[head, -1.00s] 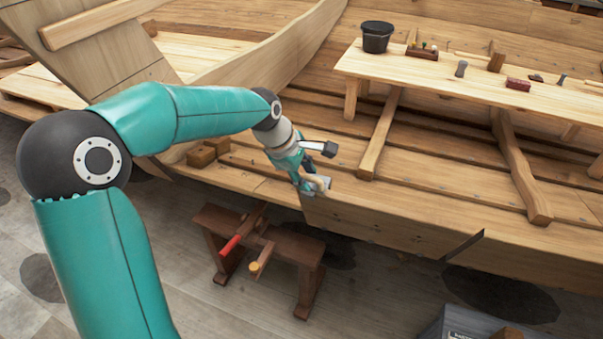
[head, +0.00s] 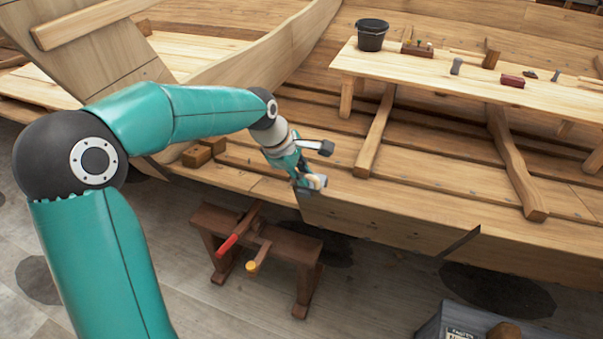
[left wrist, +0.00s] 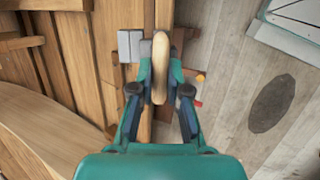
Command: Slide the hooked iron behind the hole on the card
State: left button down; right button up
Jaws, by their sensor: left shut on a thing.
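My left gripper (head: 312,183) is at the upper edge of the hull plank, near the plank's left end. In the left wrist view the left gripper (left wrist: 160,90) is shut on a rounded wooden handle (left wrist: 160,60). A grey metal block (left wrist: 130,45) shows just left of the handle. It looks like part of the held hooked iron, but its hook shape is not clear. A pale printed card or label (head: 463,334) shows on a grey box at the bottom right, cut off by the frame. I cannot make out a hole. My right gripper is out of view.
A brown trestle (head: 255,240) with red and yellow-ended tools stands below the gripper. A long bench (head: 430,85) inside the hull holds a black bucket (head: 371,36) and small tools. Wooden blocks (head: 197,155) lie left of the gripper.

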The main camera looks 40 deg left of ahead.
pick_arm(q)
jog(key=shift+r, duration=0.1)
jog(key=shift+w+d, duration=0.25)
jog(key=shift+d, duration=0.65)
jog(key=shift+w+d, duration=0.2)
jog(key=shift+d, duration=0.7)
jog(key=shift+w+d, duration=0.25)
jog(key=shift+d, duration=0.65)
jog(key=shift+d, duration=0.1)
jog(key=shift+w+d, duration=0.25)
jog(key=shift+d, duration=0.6)
jog(key=shift+w+d, duration=0.3)
jog(key=shift+d, duration=0.55)
jog(key=shift+w+d, duration=0.25)
jog(key=shift+d, duration=0.6)
jog(key=shift+w+d, duration=0.25)
jog(key=shift+d, duration=0.65)
jog(key=shift+w+d, duration=0.25)
jog(key=shift+d, duration=0.6)
jog(key=shift+w+d, duration=0.25)
jog(key=shift+d, duration=0.65)
jog(key=shift+d, duration=0.15)
